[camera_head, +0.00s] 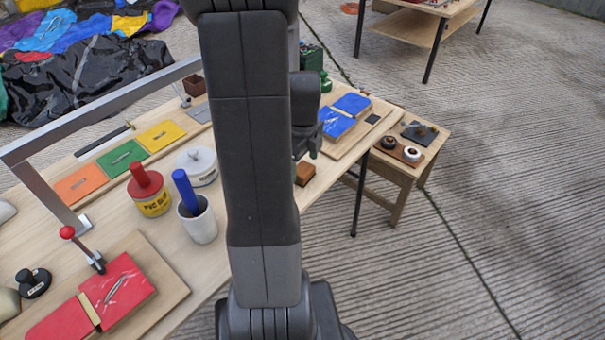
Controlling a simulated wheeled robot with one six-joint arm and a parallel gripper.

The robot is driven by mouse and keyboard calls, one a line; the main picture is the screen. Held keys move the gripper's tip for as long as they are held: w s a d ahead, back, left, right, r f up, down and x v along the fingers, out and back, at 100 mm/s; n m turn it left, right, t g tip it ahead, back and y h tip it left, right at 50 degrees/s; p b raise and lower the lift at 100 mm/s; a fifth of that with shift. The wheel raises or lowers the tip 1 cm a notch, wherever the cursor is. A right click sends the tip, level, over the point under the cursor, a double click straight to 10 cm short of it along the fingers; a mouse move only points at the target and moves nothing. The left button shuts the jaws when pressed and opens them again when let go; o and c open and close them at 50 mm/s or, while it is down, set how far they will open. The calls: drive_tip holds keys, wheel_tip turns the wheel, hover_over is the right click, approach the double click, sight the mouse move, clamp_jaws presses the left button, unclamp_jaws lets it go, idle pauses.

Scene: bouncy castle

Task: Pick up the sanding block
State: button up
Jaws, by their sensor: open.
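A small brown block (304,173), which looks like the sanding block, lies on the wooden workbench (190,268) close to its right edge. My arm hides part of its left side. My gripper (306,155) is open and points down just above the block, partly hidden behind my arm. I cannot tell from this view whether the fingers are beside the block or still above it.
A blue patch piece (337,122) on a board lies beyond the block. A white cup (201,222) with a blue roller, a red-lidded can (149,194) and a white tin (197,167) stand left. A side stool (404,172) holds tape rolls.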

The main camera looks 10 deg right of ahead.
sight(303, 169)
wheel_tip(303, 169, down, 3)
drive_tip(key=shift+r, duration=0.1)
drive_tip(key=c, duration=1.1)
wheel_tip(303, 169, up, 10)
drive_tip(key=shift+r+p, duration=0.1)
drive_tip(key=shift+p, duration=0.55)
drive_tip(key=shift+c, duration=0.2)
drive_tip(key=o, duration=0.5)
drive_tip(key=shift+c, duration=1.4)
